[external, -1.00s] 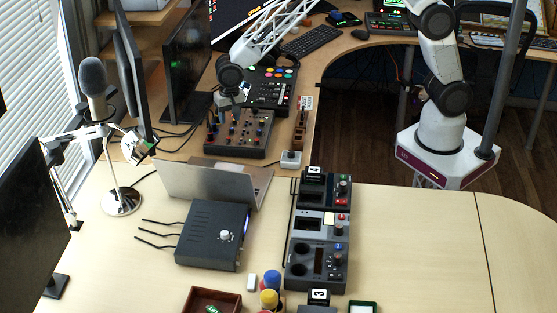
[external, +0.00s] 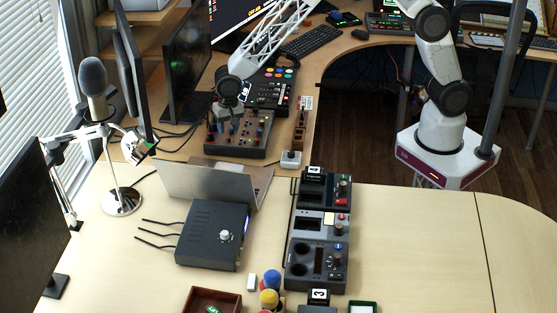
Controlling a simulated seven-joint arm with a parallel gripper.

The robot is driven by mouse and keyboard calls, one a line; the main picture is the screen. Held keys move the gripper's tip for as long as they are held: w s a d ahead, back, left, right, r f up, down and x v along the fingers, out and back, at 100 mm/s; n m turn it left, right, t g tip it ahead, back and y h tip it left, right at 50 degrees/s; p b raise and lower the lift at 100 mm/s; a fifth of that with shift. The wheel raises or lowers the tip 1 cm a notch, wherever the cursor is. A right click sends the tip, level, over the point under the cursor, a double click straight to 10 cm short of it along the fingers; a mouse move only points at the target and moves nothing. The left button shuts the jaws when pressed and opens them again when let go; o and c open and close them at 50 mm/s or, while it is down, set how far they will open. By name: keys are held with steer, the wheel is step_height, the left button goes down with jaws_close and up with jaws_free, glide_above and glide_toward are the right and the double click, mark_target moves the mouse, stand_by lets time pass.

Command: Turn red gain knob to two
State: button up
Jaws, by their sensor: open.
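A dark knob panel (external: 240,146) with several small coloured knobs, some reddish, lies on the desk behind the laptop. At this size I cannot tell which of them is the red gain knob or read any scale. My gripper (external: 228,116) is low over the back left part of this panel, pointing down. It is open; its fingertips are small and dark against the panel, and the knobs under it are partly hidden. I cannot tell whether it touches a knob.
A black controller with coloured buttons (external: 276,90) lies directly behind the panel. A laptop (external: 207,183) stands in front, a dark monitor (external: 186,75) to the left. A wooden rack (external: 299,128) stands to the right. Device modules (external: 318,265) line the near desk.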

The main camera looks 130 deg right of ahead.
mark_target(227, 137)
steer(key=shift+w+f, duration=0.1)
steer(key=shift+f, duration=1.85)
jaws_close()
